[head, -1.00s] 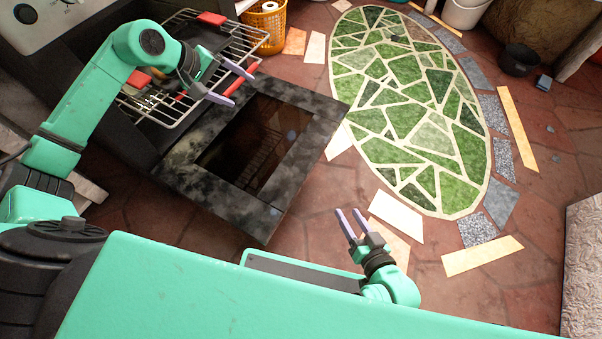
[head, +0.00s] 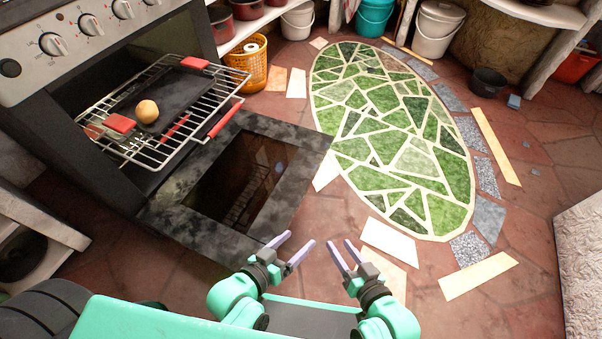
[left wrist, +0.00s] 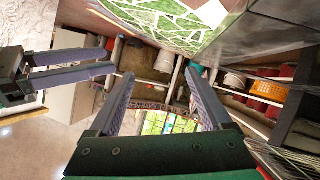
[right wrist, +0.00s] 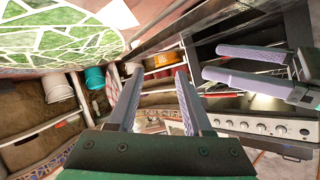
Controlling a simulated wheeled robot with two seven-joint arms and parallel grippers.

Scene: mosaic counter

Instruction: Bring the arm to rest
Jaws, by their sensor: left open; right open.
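My left gripper (head: 289,248) is open and empty, drawn in near my body at the bottom of the head view. Its fingers also show in the left wrist view (left wrist: 160,105). My right gripper (head: 344,256) is open and empty beside it, a short gap to the right. Its fingers also show in the right wrist view (right wrist: 157,100). Each wrist view also shows the other gripper's fingers from the side. Neither gripper touches anything.
The oven door (head: 168,213) hangs open at the left. The green mosaic floor (head: 400,140) is clear. A pale block (head: 580,260) stands at right.

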